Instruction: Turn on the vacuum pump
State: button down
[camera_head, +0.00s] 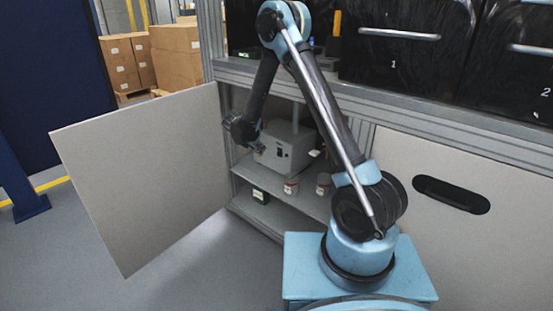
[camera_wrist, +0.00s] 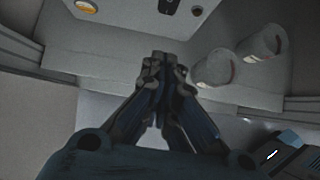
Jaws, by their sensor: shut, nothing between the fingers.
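The vacuum pump (camera_head: 286,149) is a pale box with small dark fittings on its front. It stands on the upper shelf inside the open cabinet. My gripper (camera_head: 257,147) is at the pump's left front in the head view, and I cannot tell there whether it touches. In the wrist view my gripper (camera_wrist: 162,62) is shut and empty, its tips over the shelf. The pump's front (camera_wrist: 145,10) shows at the top edge of the wrist view, apart from the fingertips, with an orange round part at left and a small dark part at right. The rest of the pump is cut off there.
Two white containers with red labels, one at left (camera_head: 291,187) and one at right (camera_head: 323,184), stand on the shelf before the pump. The open cabinet door (camera_head: 145,180) swings out at left. The closed door (camera_head: 450,230) is at right.

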aim_at(279, 153)
jog(key=shift+w+f, duration=0.1)
jog(key=shift+f, duration=0.1)
jog(key=w+d+r+x, duration=0.1)
jog(key=x, duration=1.1)
jog(key=shift+w+d, duration=0.4)
jog(key=shift+w, duration=0.15)
jog(key=shift+r, duration=0.1)
jog(key=shift+w+d, duration=0.15)
jog(key=shift+w, duration=0.05)
